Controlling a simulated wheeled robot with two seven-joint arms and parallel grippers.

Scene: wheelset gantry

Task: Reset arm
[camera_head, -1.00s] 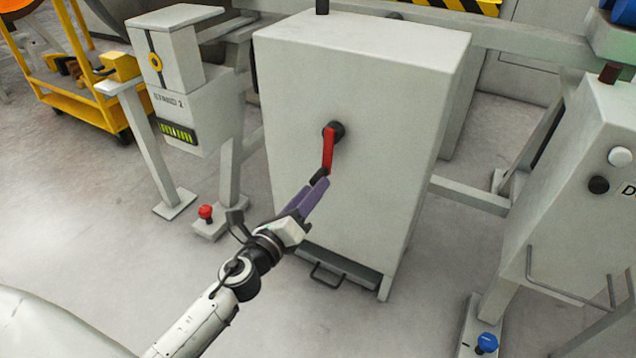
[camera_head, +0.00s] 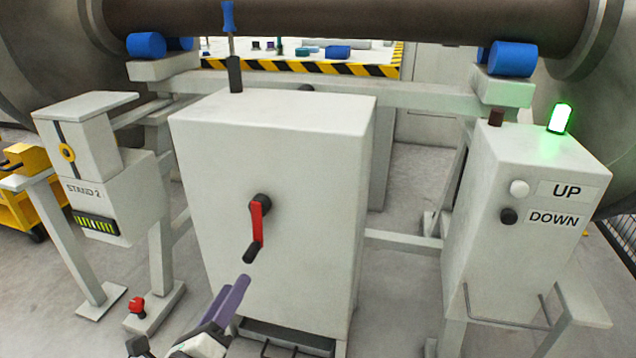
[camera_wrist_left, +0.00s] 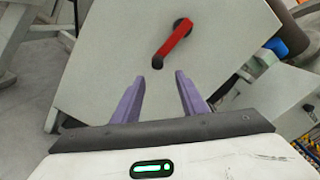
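My left gripper (camera_head: 234,296) is in front of the grey cabinet (camera_head: 275,160), just below a red lever (camera_head: 257,224) on its front face. The lever hangs downward, with a black knob (camera_head: 252,253) at its lower end. In the left wrist view, my left gripper (camera_wrist_left: 160,88) has its two purple fingers spread apart with nothing between them. The red lever (camera_wrist_left: 174,42) and its knob (camera_wrist_left: 158,62) are beyond the fingertips, with a gap. My right gripper is not in view.
A control box (camera_head: 520,245) with UP and DOWN buttons and a lit green lamp (camera_head: 560,118) stands right. The STAND 2 unit (camera_head: 100,190) stands left. A large wheelset axle (camera_head: 370,25) spans the back. A grey beam (camera_head: 400,241) runs between cabinet and control box.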

